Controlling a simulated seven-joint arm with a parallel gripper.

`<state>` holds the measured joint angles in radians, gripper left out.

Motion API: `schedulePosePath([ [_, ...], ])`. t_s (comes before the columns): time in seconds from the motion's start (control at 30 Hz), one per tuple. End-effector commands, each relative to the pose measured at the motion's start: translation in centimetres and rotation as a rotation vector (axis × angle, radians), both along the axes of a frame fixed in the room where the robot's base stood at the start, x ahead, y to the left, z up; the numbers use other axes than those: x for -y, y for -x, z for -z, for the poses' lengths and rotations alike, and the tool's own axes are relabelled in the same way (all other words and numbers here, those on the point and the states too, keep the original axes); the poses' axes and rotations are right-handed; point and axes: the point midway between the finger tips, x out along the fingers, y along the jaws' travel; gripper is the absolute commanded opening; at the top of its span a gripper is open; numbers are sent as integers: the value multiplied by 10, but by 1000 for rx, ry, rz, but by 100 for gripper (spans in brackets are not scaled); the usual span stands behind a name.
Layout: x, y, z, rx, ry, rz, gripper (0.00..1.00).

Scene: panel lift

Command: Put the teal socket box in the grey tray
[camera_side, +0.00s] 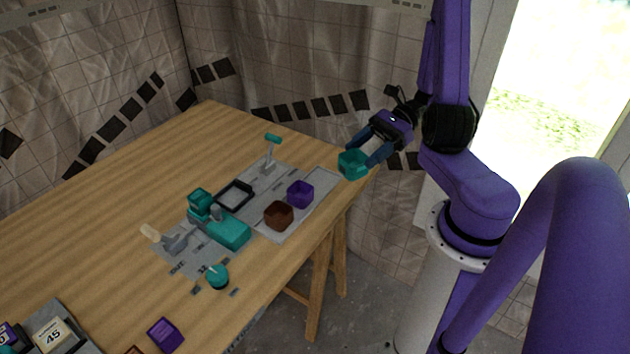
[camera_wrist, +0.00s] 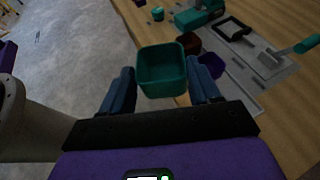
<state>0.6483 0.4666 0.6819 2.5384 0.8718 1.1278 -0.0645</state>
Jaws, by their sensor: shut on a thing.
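The teal socket box (camera_side: 353,165) is an open-topped square box, held up near the table's right corner in the side view. My gripper (camera_side: 372,152) is shut on it, with blue fingers on two opposite sides. In the wrist view the teal socket box (camera_wrist: 162,75) sits upright or nearly so between the fingers (camera_wrist: 160,88), and it looks empty. A square tray with a dark rim (camera_side: 248,187) and grey floor lies on the grey panel, left of the box; it also shows in the wrist view (camera_wrist: 220,27). It looks empty.
A purple box (camera_side: 300,194) and a brown box (camera_side: 278,215) stand on the grey panel (camera_side: 322,180). A teal machine (camera_side: 230,232), a teal-topped lever (camera_side: 272,142) and a teal knob (camera_side: 217,276) are nearby. Several blocks lie at the front left. The far left tabletop is clear.

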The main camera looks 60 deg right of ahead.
Motion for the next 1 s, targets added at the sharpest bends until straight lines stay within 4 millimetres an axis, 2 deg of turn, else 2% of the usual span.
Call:
schedulePosePath([
  [0.33,6,-18,9,1,-1,-7,22],
  [0.67,29,-84,41,2,0,-7,22],
  [0.8,35,-99,64,0,-2,-7,22],
  [1.0,42,-117,86,0,-1,-6,22],
])
